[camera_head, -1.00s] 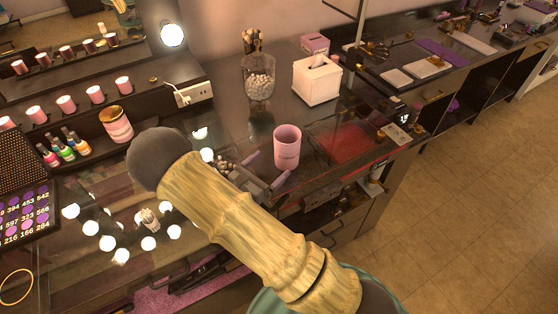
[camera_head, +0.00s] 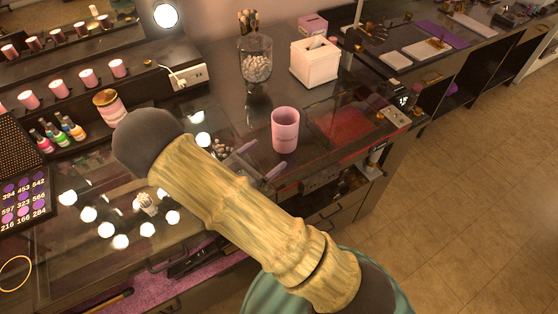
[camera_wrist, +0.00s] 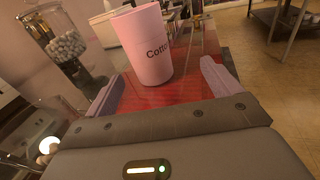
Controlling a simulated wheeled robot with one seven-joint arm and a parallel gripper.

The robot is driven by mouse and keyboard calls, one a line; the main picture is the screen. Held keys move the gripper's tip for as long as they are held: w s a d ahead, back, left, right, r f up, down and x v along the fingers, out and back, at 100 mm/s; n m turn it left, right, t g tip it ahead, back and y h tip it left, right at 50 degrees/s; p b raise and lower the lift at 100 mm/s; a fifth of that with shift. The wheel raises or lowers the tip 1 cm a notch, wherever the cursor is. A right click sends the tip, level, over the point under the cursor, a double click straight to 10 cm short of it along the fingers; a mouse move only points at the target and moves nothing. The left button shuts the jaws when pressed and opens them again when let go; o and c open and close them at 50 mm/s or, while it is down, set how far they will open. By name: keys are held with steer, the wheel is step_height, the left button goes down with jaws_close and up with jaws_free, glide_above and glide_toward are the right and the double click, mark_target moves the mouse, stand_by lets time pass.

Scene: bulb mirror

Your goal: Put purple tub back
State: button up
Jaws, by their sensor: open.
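A pinkish-purple tub (camera_head: 285,130), like an open cup, stands upright on the dark glossy counter beside a red glowing panel. In the wrist view the tub (camera_wrist: 147,45) shows dark lettering beginning "Cotto". My gripper (camera_head: 261,160) is open, its two pale purple fingers on the near side of the tub. In the wrist view my gripper (camera_wrist: 162,85) has the tub ahead, in line with the gap between the fingers and apart from them. Nothing is held. My arm hides part of the counter.
A glass jar of cotton balls (camera_head: 257,68) and a white tissue box (camera_head: 314,63) stand behind the tub. A lidded pink jar (camera_head: 109,107) and nail polish bottles (camera_head: 58,134) are at left. Lit bulbs line the mirror. Open floor lies at right.

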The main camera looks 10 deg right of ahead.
steer(key=s+d+r+m+g+y, duration=0.2)
steer(key=s+d+m+g+y, duration=0.6)
steer(key=s+m+g, duration=0.45)
step_height(320, 180, up, 7)
steer(key=m+t+y, duration=0.5)
steer(key=m+y, duration=0.1)
steer(key=m, duration=0.6)
